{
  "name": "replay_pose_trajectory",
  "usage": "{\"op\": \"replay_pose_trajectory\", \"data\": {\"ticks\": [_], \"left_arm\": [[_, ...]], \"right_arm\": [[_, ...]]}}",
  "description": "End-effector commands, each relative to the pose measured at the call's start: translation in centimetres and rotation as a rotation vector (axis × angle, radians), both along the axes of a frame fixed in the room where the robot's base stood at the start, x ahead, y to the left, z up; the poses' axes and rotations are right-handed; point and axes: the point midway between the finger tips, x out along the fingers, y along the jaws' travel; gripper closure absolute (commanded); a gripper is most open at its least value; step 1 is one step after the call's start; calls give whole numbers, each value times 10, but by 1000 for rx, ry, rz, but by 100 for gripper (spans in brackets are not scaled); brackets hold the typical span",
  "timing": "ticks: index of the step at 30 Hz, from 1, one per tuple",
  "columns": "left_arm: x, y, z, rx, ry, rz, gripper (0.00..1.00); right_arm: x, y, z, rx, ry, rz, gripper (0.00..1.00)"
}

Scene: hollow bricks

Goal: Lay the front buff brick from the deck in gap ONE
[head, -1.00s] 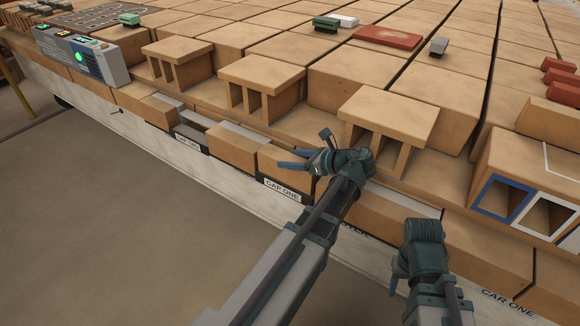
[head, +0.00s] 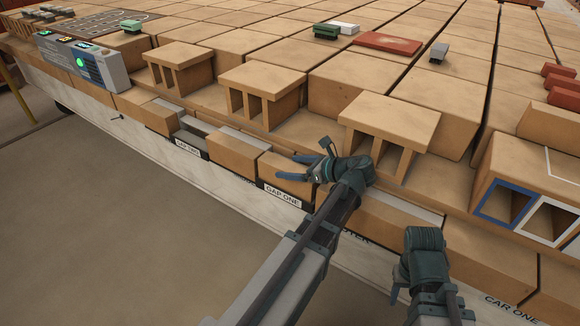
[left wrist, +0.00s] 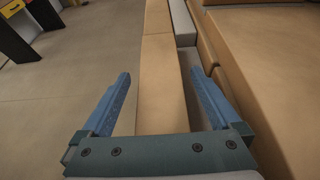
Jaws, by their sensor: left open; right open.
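The GAP ONE label (head: 282,195) is on the front edge of the brick row in the head view. Buff surface shows above it, partly covered by my left gripper, so I cannot tell how deep the gap is. My left gripper (head: 304,168) is open near the label's right side, fingers pointing left. In the left wrist view its blue fingers (left wrist: 160,105) stand apart on either side of a buff brick (left wrist: 162,85), not closed on it. The deck's label is mostly hidden behind my left arm. My right gripper (head: 394,290) is open and empty, low on the right.
A GAP TWO label (head: 187,149) lies farther left. Buff hollow bricks (head: 262,82) stand behind the front row. A console (head: 84,60) with lit displays is at the far left. Blue- and white-framed openings (head: 507,203) are at the right. Floor in front is clear.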

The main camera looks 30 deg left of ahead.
Motion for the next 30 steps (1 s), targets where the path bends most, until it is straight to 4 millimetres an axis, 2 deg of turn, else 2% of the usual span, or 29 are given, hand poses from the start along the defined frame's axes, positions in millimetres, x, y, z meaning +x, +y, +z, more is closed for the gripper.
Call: {"op": "replay_pose_trajectory", "data": {"ticks": [2,12,18,24,30], "left_arm": [[0,0,7,0,0,0,3],[-4,-63,34,0,0,-4,3],[-6,-94,45,0,1,-4,3],[-8,-109,50,-1,0,-1,3],[-9,-111,50,-1,0,0,3]], "right_arm": [[0,0,7,1,0,0,50],[0,1,33,5,1,-2,50],[-1,2,44,8,2,-2,50],[-1,2,49,8,2,-2,50],[-1,2,49,8,2,-2,50]]}}
